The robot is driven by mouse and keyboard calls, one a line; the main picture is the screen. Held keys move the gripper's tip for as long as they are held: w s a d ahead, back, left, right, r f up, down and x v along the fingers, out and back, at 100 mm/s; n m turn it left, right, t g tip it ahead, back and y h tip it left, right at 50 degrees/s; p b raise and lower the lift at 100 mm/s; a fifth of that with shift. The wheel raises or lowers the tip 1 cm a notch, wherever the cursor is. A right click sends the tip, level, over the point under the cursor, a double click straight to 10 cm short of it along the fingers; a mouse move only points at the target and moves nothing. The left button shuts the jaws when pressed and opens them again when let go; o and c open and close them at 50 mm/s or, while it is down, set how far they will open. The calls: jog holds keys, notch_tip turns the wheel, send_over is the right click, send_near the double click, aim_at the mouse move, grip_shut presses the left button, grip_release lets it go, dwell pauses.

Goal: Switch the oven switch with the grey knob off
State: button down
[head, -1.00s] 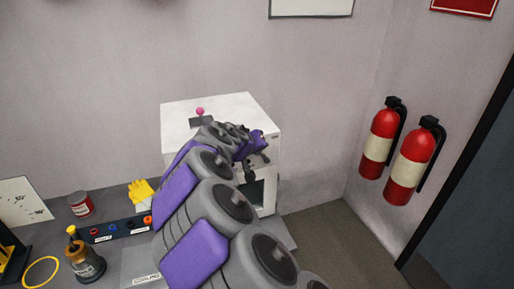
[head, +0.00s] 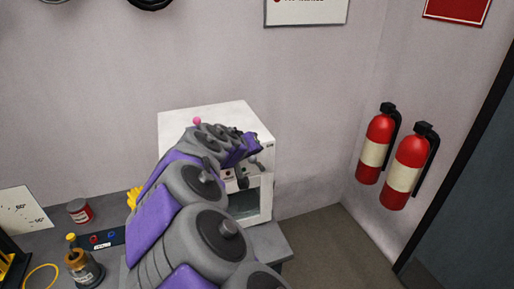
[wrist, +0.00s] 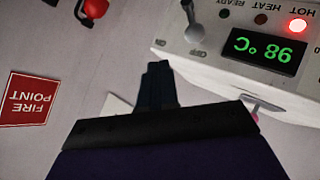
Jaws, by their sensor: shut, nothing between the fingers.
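The white oven (head: 235,113) stands on the bench in the head view, with a pink knob (head: 197,121) on top. In the wrist view, turned upside down, its panel shows a grey-knobbed switch (wrist: 195,32) beside ON and OFF labels. The switch's exact setting is hard to tell. The green display (wrist: 264,51) reads 98 °C, and the red HOT light (wrist: 298,25) is lit. My gripper (wrist: 158,68) is shut and empty, apart from the switch, below and left of it in the wrist view. In the head view my arm hides part of the oven.
Two fire extinguishers (head: 375,150) (head: 406,172) hang on the right wall. The floor right of the oven is clear.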

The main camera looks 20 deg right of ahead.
jog(key=s+a+r, duration=0.1)
jog(key=s+a, duration=0.2)
jog(key=a, duration=0.1)
jog(key=shift+s+a+r+p, duration=0.3)
jog(key=shift+s+r+p, duration=0.05)
jog(key=shift+r, duration=0.05)
